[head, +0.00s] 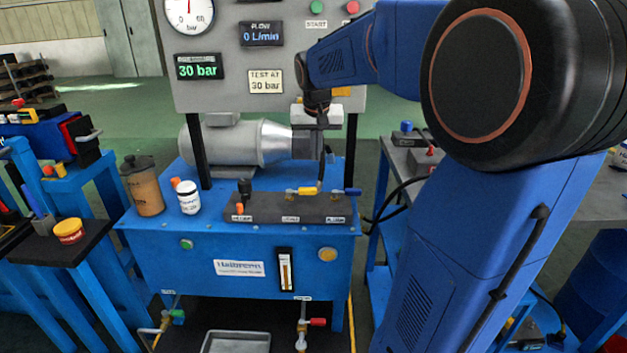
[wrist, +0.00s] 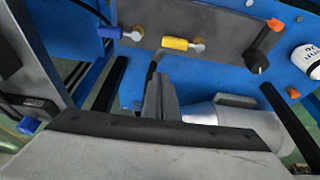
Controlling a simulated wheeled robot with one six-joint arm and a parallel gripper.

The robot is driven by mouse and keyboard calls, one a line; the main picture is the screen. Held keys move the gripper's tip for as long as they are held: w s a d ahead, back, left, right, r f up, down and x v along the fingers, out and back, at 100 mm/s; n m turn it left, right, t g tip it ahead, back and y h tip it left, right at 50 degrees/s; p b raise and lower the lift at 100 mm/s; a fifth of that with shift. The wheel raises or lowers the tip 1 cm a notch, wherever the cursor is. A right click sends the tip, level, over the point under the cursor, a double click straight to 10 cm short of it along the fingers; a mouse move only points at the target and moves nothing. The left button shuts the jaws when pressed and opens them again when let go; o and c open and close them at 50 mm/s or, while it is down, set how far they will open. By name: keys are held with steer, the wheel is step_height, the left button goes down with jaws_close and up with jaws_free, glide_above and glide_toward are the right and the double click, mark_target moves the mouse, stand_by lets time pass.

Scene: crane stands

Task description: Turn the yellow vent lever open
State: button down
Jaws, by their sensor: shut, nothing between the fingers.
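A blue lever (head: 346,191) sits close to the right of the yellow one. A black knob (head: 244,187) stands at the block's left end. A white jar (head: 188,199) and a brown canister (head: 143,186) stand farther left. A gauge panel (head: 260,60) rises behind, above a grey motor (head: 232,142).

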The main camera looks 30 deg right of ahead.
mark_target(301, 193)
steer(key=x, duration=0.9)
steer(key=shift+d+f, duration=0.1)
steer(key=shift+f, duration=0.3)
steer(key=shift+s+a+f, duration=0.1)
steer(key=shift+s+a, duration=0.5)
steer(key=shift+s, duration=0.3)
